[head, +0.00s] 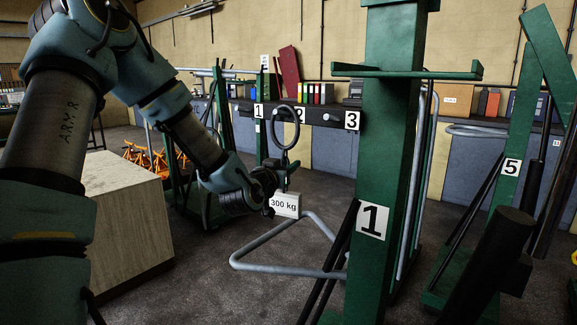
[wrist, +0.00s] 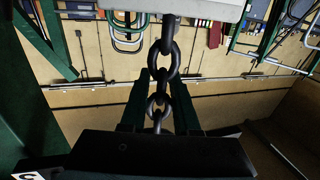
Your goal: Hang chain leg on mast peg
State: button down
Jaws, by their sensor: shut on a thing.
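A chain leg (wrist: 165,62) of dark links runs up between the green fingers of my gripper (wrist: 158,88) in the wrist view. In the head view my gripper (head: 283,178) is shut on the chain leg and holds it in the air left of the green mast. A large dark ring (head: 284,128) stands above the gripper, and a white "300 kg" tag (head: 285,205) is below it. A dark bar with labels 1, 2 and 3 carries a light-ended peg (head: 328,117) behind and right of the ring. The ring appears apart from the peg; depth is hard to tell.
A green mast (head: 392,110) labelled 1 stands close in front, with a crossbar and a grey tube frame (head: 265,262) at its left. Another green frame labelled 5 (head: 510,168) is at right. A pale block (head: 125,215) stands at left. Some dark floor shows between.

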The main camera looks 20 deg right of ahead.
jog(key=c, duration=0.6)
grip_release()
jog(key=shift+o, duration=0.2)
jog(key=shift+f, duration=0.1)
jog(key=b+v, duration=0.3)
jog(key=v, duration=0.8)
jog(key=w+a+f+n+g+y, duration=0.2)
jog(key=a+f+n+g+y, duration=0.15)
jog(key=a+f+y, duration=0.75)
jog(key=s+a+f+n+g+y, duration=0.1)
jog(key=s+a+n+g, duration=0.1)
jog(key=s+a, duration=0.3)
jog(key=s+a+f+n+g+y, duration=0.1)
jog(key=s+a+n+g, duration=0.2)
jog(key=a, duration=1)
jog(key=s+g, duration=0.2)
jog(key=s, duration=0.1)
jog(key=shift+s+a+f, duration=0.3)
